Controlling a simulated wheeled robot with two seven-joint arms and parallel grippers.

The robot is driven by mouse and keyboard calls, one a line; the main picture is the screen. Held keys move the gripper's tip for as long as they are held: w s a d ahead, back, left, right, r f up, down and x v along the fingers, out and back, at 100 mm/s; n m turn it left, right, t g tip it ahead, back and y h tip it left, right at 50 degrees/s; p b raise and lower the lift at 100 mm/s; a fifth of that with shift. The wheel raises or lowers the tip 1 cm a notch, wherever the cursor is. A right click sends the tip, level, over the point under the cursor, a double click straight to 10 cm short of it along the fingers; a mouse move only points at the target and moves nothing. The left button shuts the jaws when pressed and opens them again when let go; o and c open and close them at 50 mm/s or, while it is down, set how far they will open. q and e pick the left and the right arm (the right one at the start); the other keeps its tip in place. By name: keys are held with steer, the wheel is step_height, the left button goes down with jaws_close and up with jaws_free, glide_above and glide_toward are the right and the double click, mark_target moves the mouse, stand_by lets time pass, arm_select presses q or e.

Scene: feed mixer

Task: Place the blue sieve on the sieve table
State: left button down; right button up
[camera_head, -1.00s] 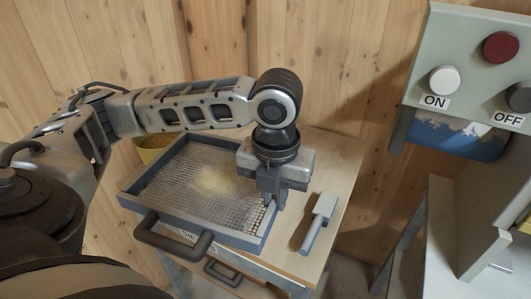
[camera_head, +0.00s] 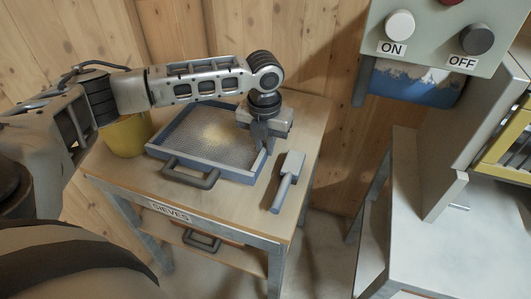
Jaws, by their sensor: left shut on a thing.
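The blue sieve (camera_head: 195,156) is a shallow rectangular blue frame with a mesh floor, a patch of pale yellow material on it and a dark front handle. It lies over the wooden top of the sieve table (camera_head: 128,178), which bears a SIEVES label on its front edge. From this angle it appears to rest on the top. My left gripper (camera_head: 264,147) points down at the sieve's right side and is shut on its rim; the fingertips are partly hidden. My right gripper is not in view.
A control panel (camera_head: 432,35) with ON and OFF buttons is at upper right, above a grey metal surface (camera_head: 455,240). Another handle (camera_head: 202,241) shows below the tabletop.

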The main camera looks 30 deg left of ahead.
arm_select(q)
steer(key=f, duration=0.3)
steer(key=shift+w+f, duration=0.25)
steer(key=shift+f, duration=0.2)
steer(key=c, duration=1.5)
jaws_free()
steer(key=shift+o, duration=0.2)
steer(key=shift+r, duration=0.5)
steer(key=r, duration=1)
steer(key=shift+s+d+r, duration=0.1)
steer(key=shift+s+r, duration=0.2)
steer(key=shift+s, duration=0.05)
steer(key=shift+r, duration=0.35)
